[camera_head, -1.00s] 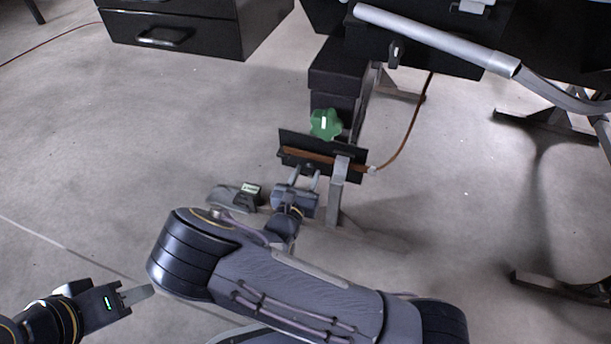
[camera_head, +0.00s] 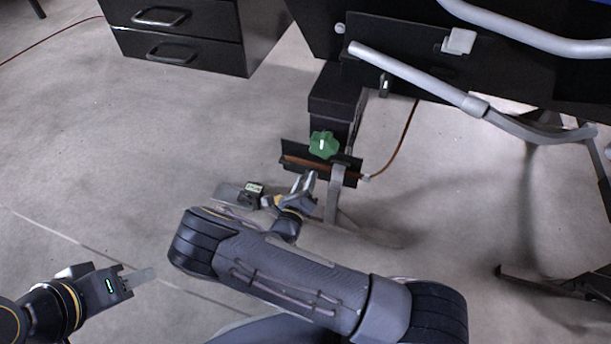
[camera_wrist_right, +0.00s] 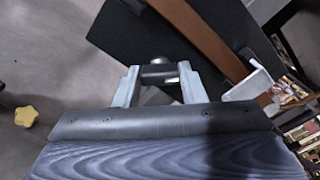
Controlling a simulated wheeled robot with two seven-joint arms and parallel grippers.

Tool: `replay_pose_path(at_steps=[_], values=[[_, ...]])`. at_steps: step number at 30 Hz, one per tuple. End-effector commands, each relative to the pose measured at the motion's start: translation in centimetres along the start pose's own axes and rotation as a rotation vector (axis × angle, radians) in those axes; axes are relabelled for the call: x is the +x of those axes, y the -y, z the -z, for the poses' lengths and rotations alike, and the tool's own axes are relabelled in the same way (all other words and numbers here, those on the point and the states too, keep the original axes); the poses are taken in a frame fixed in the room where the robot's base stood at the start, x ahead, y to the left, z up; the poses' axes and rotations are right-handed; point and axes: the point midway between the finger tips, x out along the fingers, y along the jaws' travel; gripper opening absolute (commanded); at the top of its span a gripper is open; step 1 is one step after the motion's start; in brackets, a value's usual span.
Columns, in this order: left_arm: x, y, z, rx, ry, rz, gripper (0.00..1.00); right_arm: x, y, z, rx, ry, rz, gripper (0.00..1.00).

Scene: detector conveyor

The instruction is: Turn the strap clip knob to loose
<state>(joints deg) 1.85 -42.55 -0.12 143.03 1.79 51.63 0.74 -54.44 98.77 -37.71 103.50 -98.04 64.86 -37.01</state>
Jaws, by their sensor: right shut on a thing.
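A small dark knob (camera_wrist_right: 158,74) sits between the fingertips of my right gripper (camera_wrist_right: 157,68) in the right wrist view, on the face of a black plate (camera_wrist_right: 130,38). My right gripper is shut on this knob. A brown strap (camera_wrist_right: 205,38) runs across the plate, beside the knob. In the head view, my right gripper (camera_head: 304,188) is at the near side of the black plate (camera_head: 345,178), with its fingers turned at an angle; the knob is hidden there. My left gripper (camera_head: 140,278) is low at the left, away from the plate; its finger gap is unclear.
A green lobed knob (camera_head: 323,144) with a white mark stands just behind the plate. A metal post (camera_head: 333,205) is right of my gripper. A grey pipe (camera_head: 420,78) and dark bench are above right. Black drawers (camera_head: 180,35) stand back left. Floor at left is clear.

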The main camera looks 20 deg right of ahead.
Motion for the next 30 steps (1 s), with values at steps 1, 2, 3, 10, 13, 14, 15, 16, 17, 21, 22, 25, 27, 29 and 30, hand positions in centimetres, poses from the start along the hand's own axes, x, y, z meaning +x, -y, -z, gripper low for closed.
replay_pose_path(at_steps=[1, 2, 3, 10, 13, 14, 15, 16, 17, 21, 22, 25, 27, 29, 30], values=[[-0.6, -0.3, 0.3, 0.0, 0.0, 0.0, 0.36, -0.1, 0.2, -0.1, -0.048, -0.002, -0.002, 0.14], [-0.7, -0.3, 0.4, 0.0, 0.0, 0.0, 0.36, -0.1, 0.1, -0.1, -0.076, -0.002, -0.002, 0.14], [-0.9, -0.4, 0.5, 0.0, 0.0, 0.0, 0.36, -0.1, 0.1, -0.1, -0.114, -0.002, -0.002, 0.14], [-1.8, -0.8, 0.9, 0.0, 0.0, 0.0, 0.36, -0.1, 0.1, 0.0, -0.331, -0.001, -0.002, 0.14], [-2.1, -1.0, 1.1, 0.0, 0.0, 0.0, 0.36, -0.1, 0.1, 0.0, -0.423, -0.002, -0.002, 0.14], [-2.2, -1.0, 1.1, 0.0, 0.0, 0.0, 0.36, -0.1, 0.1, 0.0, -0.448, -0.002, -0.002, 0.14], [-2.3, -1.1, 1.2, 0.0, 0.0, 0.0, 0.36, -0.1, 0.1, 0.0, -0.482, -0.002, -0.002, 0.14], [-2.4, -1.1, 1.2, 0.0, 0.0, 0.0, 0.36, -0.1, 0.0, 0.0, -0.506, -0.002, -0.003, 0.14], [-2.4, -1.1, 1.2, 0.0, 0.0, 0.0, 0.36, -0.1, 0.0, 0.0, -0.53, -0.002, -0.003, 0.14], [-2.7, -1.2, 1.3, 0.0, 0.0, 0.0, 0.36, -0.1, 0.0, 0.1, -0.629, -0.001, -0.003, 0.14], [-2.7, -1.2, 1.4, 0.0, 0.0, 0.0, 0.36, -0.1, 0.0, 0.1, -0.648, -0.001, -0.003, 0.14], [-2.8, -1.3, 1.4, 0.0, 0.0, 0.0, 0.36, -0.1, -0.1, 0.1, -0.702, -0.001, -0.004, 0.14], [-2.9, -1.3, 1.4, 0.0, 0.0, 0.0, 0.36, -0.1, -0.1, 0.1, -0.732, -0.001, -0.004, 0.14], [-2.9, -1.3, 1.5, 0.0, 0.0, 0.0, 0.36, -0.1, -0.1, 0.1, -0.752, -0.002, -0.004, 0.14], [-2.9, -1.3, 1.5, 0.0, 0.0, 0.0, 0.36, -0.1, -0.1, 0.1, -0.764, -0.002, -0.004, 0.14]])
